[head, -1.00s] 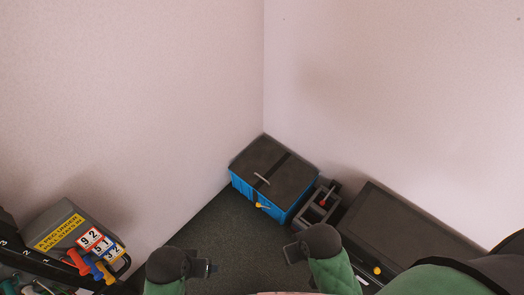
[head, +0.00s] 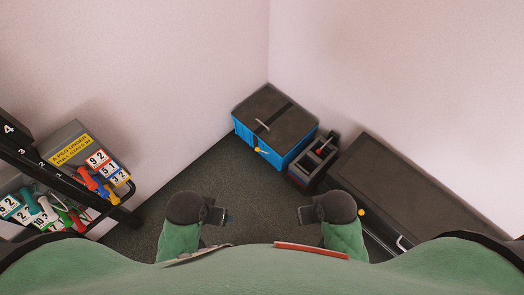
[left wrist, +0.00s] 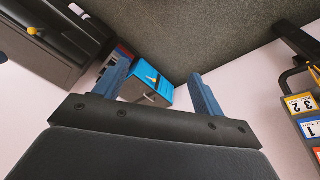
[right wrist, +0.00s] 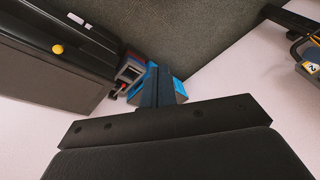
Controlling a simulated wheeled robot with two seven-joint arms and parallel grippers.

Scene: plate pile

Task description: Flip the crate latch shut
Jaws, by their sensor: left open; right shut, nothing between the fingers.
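The blue crate (head: 262,150) stands on the floor in the room's corner, with a dark lid (head: 275,112) on top. A yellow latch (head: 261,150) shows on its front face, and a light bar handle (head: 262,125) lies on the lid. I cannot tell the latch's exact position. The crate also shows in the left wrist view (left wrist: 152,75), upside down between the fingers. My left gripper (head: 226,216) is open and empty, well in front of the crate. My right gripper (head: 301,215) is shut and empty, also apart from it; its fingers partly hide the crate in the right wrist view.
A dark open caddy (head: 314,162) stands right of the crate. A long dark chest (head: 395,185) with a yellow knob (head: 361,212) lies along the right wall. A rack with number tags and coloured-handled tools (head: 75,190) stands at left. The floor (head: 235,185) before the crate is clear.

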